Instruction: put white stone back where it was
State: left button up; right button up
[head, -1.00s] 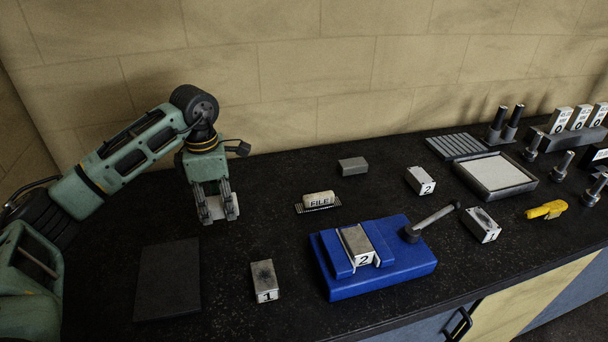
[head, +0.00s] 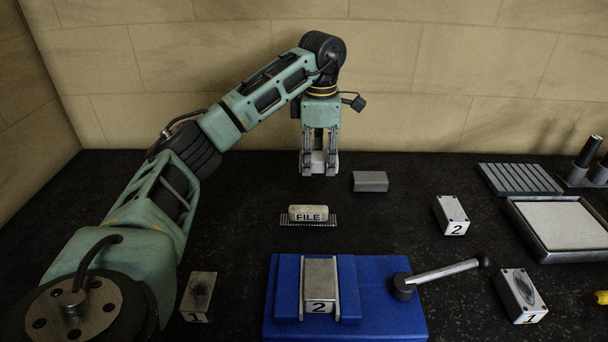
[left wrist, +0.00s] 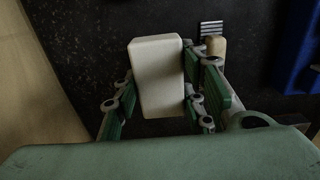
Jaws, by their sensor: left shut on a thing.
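The white stone (left wrist: 157,75) is a plain pale block. It sits between the fingers of my left gripper in the left wrist view. In the head view the left gripper (head: 319,166) points down near the back wall, shut on the stone (head: 317,158), which is mostly hidden by the fingers. The gripper is behind the FILE block and left of the small grey block. Whether the stone touches the bench is hard to tell. My right gripper is not in view.
A FILE-labelled block (head: 308,213) lies in front of the gripper. A grey block (head: 370,181) is to its right. A blue vise (head: 258,320) holds a block marked 2 (head: 320,280). A framed tray (head: 565,225) and grooved plate (head: 520,179) stand at right.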

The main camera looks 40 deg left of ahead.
pick_arm(q)
jog(key=p, duration=0.2)
send_over(298, 181)
jog(key=f, duration=0.4)
jog(key=shift+d, duration=0.3)
jog(key=shift+a+f, duration=0.4)
jog(key=shift+f, duration=0.1)
notch_tip(298, 181, down, 3)
jog(key=shift+f+p, duration=0.1)
jog(key=shift+p, duration=0.3)
jog(key=shift+f, duration=0.3)
jog(key=shift+f, duration=0.1)
jog(key=o, duration=1.1)
